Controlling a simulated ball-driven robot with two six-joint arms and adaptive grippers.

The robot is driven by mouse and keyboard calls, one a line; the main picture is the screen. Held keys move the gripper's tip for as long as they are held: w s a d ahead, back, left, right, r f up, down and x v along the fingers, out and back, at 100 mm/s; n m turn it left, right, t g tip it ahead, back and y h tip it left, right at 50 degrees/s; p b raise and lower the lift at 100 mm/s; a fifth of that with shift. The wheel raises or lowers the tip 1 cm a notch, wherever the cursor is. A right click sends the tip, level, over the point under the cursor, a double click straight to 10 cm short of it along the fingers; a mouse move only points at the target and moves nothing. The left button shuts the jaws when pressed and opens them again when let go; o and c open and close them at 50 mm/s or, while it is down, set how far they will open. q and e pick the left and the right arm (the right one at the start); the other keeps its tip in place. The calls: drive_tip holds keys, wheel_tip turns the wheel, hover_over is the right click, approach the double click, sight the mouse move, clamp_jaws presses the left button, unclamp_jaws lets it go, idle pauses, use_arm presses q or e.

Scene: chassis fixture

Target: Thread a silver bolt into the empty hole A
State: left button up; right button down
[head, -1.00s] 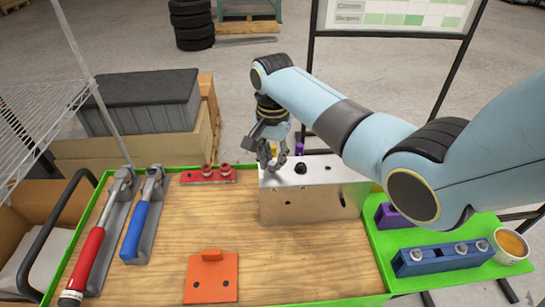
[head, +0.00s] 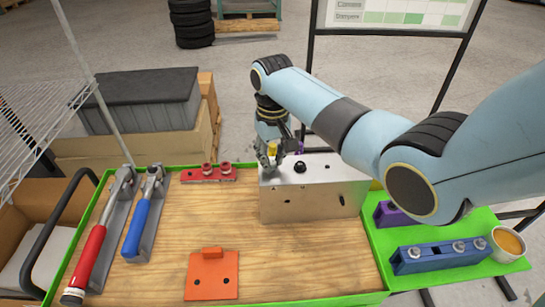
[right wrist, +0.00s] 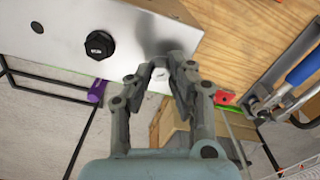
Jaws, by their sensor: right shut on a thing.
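The silver chassis box (head: 290,204) stands at the back of the wooden table; it also shows in the right wrist view (right wrist: 150,22). My right gripper (head: 268,162) is at the left end of its top face. In the right wrist view its fingers (right wrist: 163,68) are closed around a small silver bolt (right wrist: 160,73), mostly hidden between them. The hole under it is hidden, and I cannot tell how deep the bolt sits. A black bolt head (head: 300,167) is beside the gripper on the top face, with an open dark hole (head: 327,167) further right. My left gripper is out of view.
A blue rack (head: 440,258) with silver bolts and a purple block (head: 388,214) sit on the green tray at right. A red rack (head: 207,174), two wrenches (head: 92,250) (head: 142,220) and an orange plate (head: 212,277) are on the table. The middle is clear.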

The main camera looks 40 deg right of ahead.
drive_tip(key=shift+s+f, duration=0.2)
drive_tip(key=shift+f, duration=0.05)
